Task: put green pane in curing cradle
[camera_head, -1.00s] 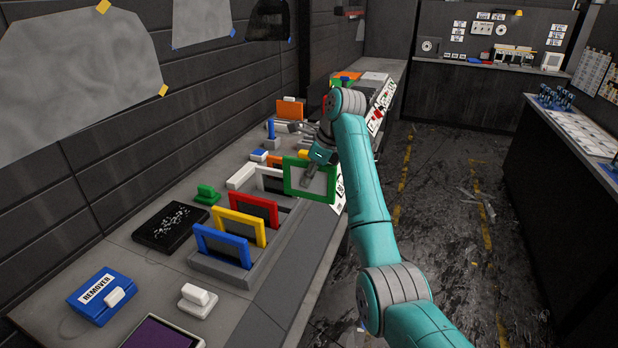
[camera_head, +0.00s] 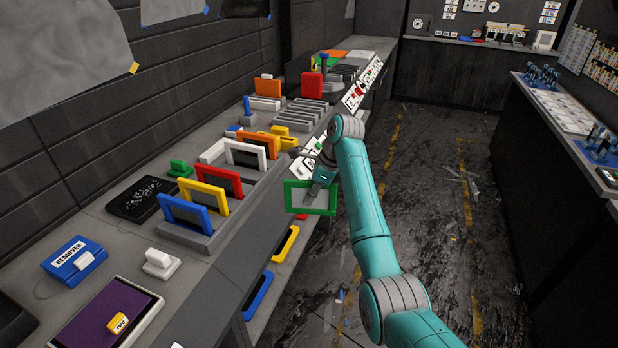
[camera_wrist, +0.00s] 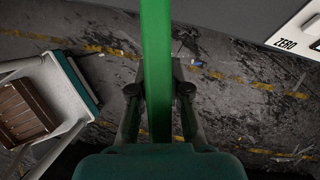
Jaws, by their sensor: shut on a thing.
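The green pane (camera_head: 289,197) is a green square frame around a grey sheet. My gripper (camera_head: 321,181) is shut on it and holds it upright beyond the bench's front edge, above the aisle side. In the wrist view the pane (camera_wrist: 156,60) is edge-on between the two fingers (camera_wrist: 157,95). A grey rack with empty slots (camera_head: 308,112) stands farther back on the bench. A nearer grey rack (camera_head: 185,236) holds blue, yellow, red, white and orange framed panes. No label shows which rack is the curing cradle.
Below the bench, a shelf holds yellow (camera_head: 286,243) and blue (camera_head: 258,295) frames. A blue remover box (camera_head: 78,260), white-handled block (camera_head: 160,262) and purple tray (camera_head: 85,325) sit at the near end. The aisle floor (camera_head: 430,200) is mostly clear.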

